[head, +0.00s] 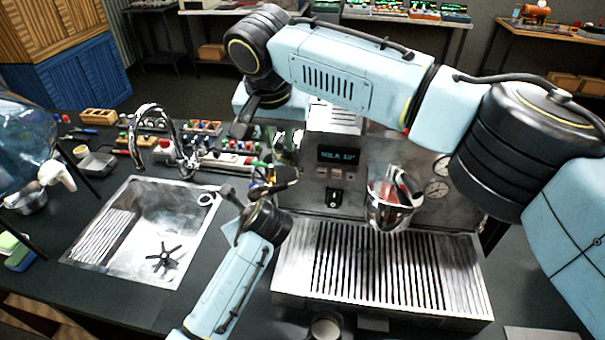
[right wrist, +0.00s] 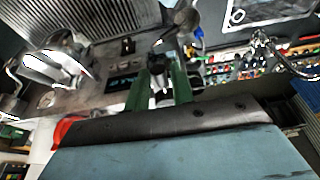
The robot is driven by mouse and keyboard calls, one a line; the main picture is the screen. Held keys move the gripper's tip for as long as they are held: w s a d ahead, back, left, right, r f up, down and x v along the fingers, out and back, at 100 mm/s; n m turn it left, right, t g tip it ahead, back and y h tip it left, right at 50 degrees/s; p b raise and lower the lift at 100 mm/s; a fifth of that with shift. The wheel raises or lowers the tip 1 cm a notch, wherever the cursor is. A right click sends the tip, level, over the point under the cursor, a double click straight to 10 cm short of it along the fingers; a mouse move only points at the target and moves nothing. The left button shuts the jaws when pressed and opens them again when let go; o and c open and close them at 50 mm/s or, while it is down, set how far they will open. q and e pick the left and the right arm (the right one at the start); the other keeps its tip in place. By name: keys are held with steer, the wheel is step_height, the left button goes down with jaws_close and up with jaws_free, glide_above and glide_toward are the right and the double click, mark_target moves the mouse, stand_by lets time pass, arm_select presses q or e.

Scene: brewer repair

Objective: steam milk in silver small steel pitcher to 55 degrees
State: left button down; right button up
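The small silver steel pitcher (head: 388,214) is at the front of the espresso machine (head: 318,186), above the right half of the drip tray. What supports it is unclear. A shiny steel shape at the left of the right wrist view may be it. The display (head: 338,155) reads something like "MILK 19°". My right gripper (right wrist: 160,80) has its green fingers apart, with a dark part between their tips; contact is unclear. In the head view it is mostly hidden by my arm. My left gripper (head: 262,187) is left of the machine front, its fingers small and unclear.
The slatted drip tray (head: 300,285) is bare. A sink (head: 190,245) with a curved tap (head: 150,112) lies to the left. Small bottles and tools crowd the counter behind it. A blue water jug (head: 22,135) stands at far left.

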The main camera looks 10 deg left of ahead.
stand_by(0.3)
steer(key=w+d+n+g+y, duration=0.2)
steer(key=d+n, duration=0.4)
steer(key=n, duration=0.7)
steer(key=shift+w+y, duration=0.5)
steer(key=shift+w, duration=0.6)
stand_by(5.3)
